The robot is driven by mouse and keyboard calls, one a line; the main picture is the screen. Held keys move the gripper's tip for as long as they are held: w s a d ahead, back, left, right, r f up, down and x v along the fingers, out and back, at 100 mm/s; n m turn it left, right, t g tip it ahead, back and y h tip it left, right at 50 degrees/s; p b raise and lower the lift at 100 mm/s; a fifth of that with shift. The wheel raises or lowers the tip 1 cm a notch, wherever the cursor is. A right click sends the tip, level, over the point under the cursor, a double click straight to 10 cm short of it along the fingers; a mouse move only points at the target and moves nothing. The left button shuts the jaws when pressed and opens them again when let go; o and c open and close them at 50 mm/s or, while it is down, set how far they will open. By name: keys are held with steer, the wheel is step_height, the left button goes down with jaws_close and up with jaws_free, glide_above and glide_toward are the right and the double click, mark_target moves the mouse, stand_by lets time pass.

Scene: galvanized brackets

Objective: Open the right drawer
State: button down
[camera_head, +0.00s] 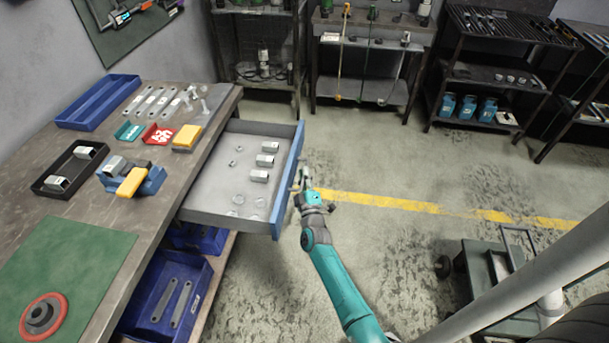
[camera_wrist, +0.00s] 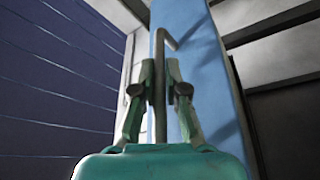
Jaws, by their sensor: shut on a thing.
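The drawer (camera_head: 219,207) with a blue front (camera_head: 288,186) stands pulled out from the workbench. It holds several small metal brackets and round clear pieces. In the wrist view the blue front (camera_wrist: 205,75) fills the middle, with a thin grey bar handle (camera_wrist: 160,70) on it. My gripper (camera_head: 303,185) is at the outer face of the drawer front. In the wrist view my gripper (camera_wrist: 160,88) has its two fingers on either side of the handle bar, shut on it. The head view shows the handle only poorly behind the fingers.
The workbench (camera_head: 85,215) carries a blue tray (camera_head: 98,103), a black tray (camera_head: 70,170), several brackets and a green mat (camera_head: 64,265). Blue bins (camera_head: 170,290) sit below it. Open floor with a yellow line (camera_head: 390,202) lies right of the drawer. A dark cart (camera_head: 490,275) stands at lower right.

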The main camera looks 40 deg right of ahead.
steer(key=c, duration=1.2)
jaws_free()
steer(key=v, duration=1.2)
steer(key=shift+a, duration=0.1)
